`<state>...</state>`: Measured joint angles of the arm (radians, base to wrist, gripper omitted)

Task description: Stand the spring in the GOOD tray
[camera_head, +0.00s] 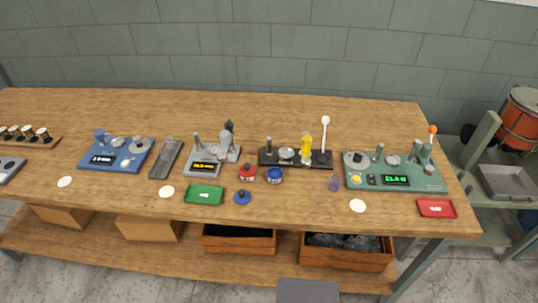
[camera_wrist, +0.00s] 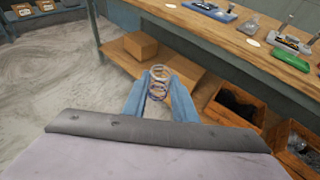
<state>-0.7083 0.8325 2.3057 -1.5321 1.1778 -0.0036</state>
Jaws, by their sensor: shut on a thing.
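My gripper (camera_wrist: 158,90) shows in the wrist view, its two blue fingers shut on a metal coil spring (camera_wrist: 158,80). The spring is held between the fingertips, out in front of the bench and above the floor. The green tray (camera_head: 204,194) lies near the bench's front edge in the head view, and shows at the right in the wrist view (camera_wrist: 291,60). A red tray (camera_head: 436,208) lies at the bench's right end. The tray labels are too small to read. The fingers and spring do not show in the head view.
The wooden bench (camera_head: 300,209) holds a blue device (camera_head: 115,155), a grey device (camera_head: 210,158), a black stand (camera_head: 295,158) and a green device (camera_head: 395,172). Red (camera_head: 247,173) and blue (camera_head: 275,176) round pieces stand right of the green tray. Crates (camera_head: 240,240) sit on the lower shelf.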

